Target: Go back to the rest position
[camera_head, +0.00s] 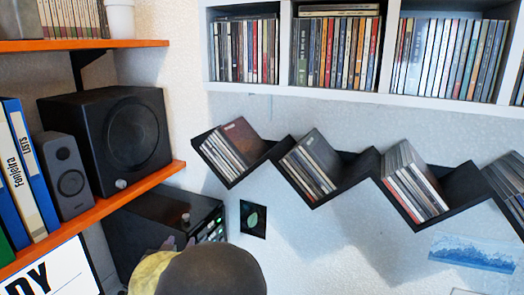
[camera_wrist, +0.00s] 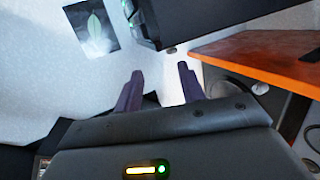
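My gripper (camera_wrist: 160,70) shows in the wrist view with its two dark purple fingers apart. Nothing is between the fingers, only pale wall behind them. In the head view, my rounded dark arm part (camera_head: 212,271) is at the bottom centre, in front of the black box with green lights (camera_head: 165,225). It hides part of that box. My fingers are mostly hidden in the head view. The task names no object.
Black zigzag shelf (camera_head: 325,190) holds tilted discs on the wall, below a white shelf (camera_head: 430,104) full of discs. Left are orange shelves (camera_head: 145,186) with a black speaker (camera_head: 112,140) and binders. A leaf picture (camera_head: 253,218) hangs centrally, also in the wrist view (camera_wrist: 92,28).

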